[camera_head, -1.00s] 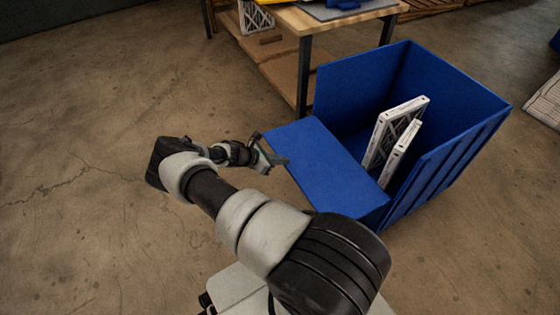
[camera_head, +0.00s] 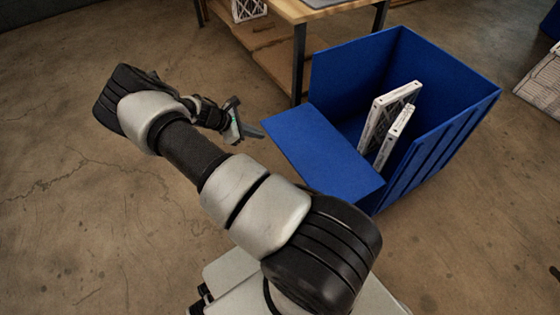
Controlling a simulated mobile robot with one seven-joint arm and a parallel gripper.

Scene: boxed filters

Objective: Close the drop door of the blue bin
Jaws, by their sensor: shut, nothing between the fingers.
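The blue bin (camera_head: 432,132) stands on the floor at the right, open at the top. Its drop door (camera_head: 322,152) is folded down and out toward the left, lying roughly flat like a shelf. Two boxed filters with white frames, a taller one (camera_head: 388,112) and a shorter one (camera_head: 395,136), stand upright inside the bin. My gripper (camera_head: 256,132) is shut and empty, just left of the door's outer left corner. A small gap seems to separate them, but I cannot tell the exact distance or height.
A wooden workbench (camera_head: 297,12) with dark metal legs stands behind the bin, close to its left rear side. The concrete floor (camera_head: 70,200) at the left is clear.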

